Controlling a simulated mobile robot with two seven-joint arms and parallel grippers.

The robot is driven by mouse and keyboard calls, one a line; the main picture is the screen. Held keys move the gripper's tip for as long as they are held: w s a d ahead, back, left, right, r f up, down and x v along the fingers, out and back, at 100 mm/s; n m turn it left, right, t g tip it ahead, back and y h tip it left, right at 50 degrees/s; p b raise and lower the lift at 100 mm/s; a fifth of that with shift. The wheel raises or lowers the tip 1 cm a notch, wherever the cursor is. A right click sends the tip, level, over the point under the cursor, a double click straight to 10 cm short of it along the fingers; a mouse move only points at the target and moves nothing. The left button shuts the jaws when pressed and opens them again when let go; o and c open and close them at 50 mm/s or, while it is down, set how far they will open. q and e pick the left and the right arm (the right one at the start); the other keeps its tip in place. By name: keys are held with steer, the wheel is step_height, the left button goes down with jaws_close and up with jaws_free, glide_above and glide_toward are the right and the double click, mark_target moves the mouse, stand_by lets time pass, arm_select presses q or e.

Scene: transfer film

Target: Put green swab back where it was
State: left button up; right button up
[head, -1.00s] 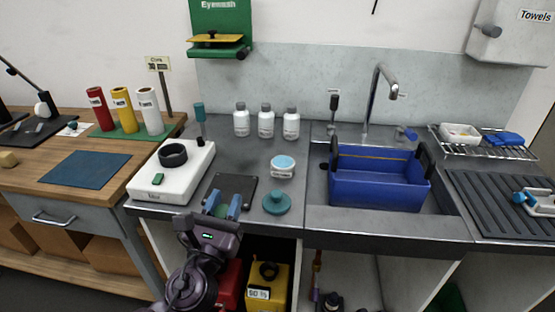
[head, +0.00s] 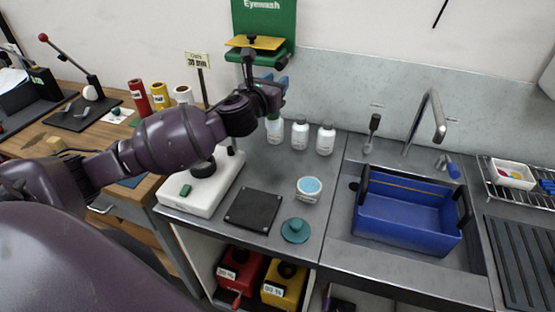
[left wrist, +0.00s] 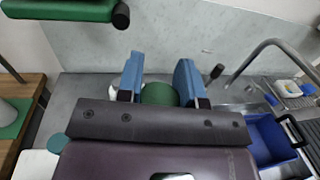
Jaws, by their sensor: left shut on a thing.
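My left gripper (head: 272,88) is raised over the back of the grey counter, below the eyewash station. Its blue fingers are shut on a green cylindrical piece, which I take to be the green swab (head: 274,122). In the left wrist view the green swab (left wrist: 160,94) sits between the two fingers (left wrist: 160,82), its lower part hidden by the gripper body. In the head view it overlaps the leftmost white bottle; I cannot tell whether they touch. My right gripper is not in view.
Two more white bottles (head: 313,137) stand to the right. A white device (head: 203,194), dark pad (head: 253,210), blue-topped jar (head: 309,188) and teal lid (head: 295,230) occupy the counter. The green eyewash station (head: 264,27) hangs above. A blue tub (head: 408,232) sits in the sink.

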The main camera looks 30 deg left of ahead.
arm_select(q)
step_height(320, 180, down, 19)
steer(key=a+b, duration=0.1)
steer(key=b, duration=0.2)
steer(key=shift+w, duration=0.4)
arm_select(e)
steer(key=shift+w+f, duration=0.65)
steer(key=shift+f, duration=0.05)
arm_select(q)
steer(key=shift+f, duration=0.2)
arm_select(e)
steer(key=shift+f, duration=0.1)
arm_select(q)
steer(key=o, duration=0.9)
steer(key=shift+r, duration=0.15)
steer(key=s, duration=0.4)
steer(key=s+d, duration=0.1)
steer(key=s, duration=0.7)
steer(key=shift+d, duration=0.15)
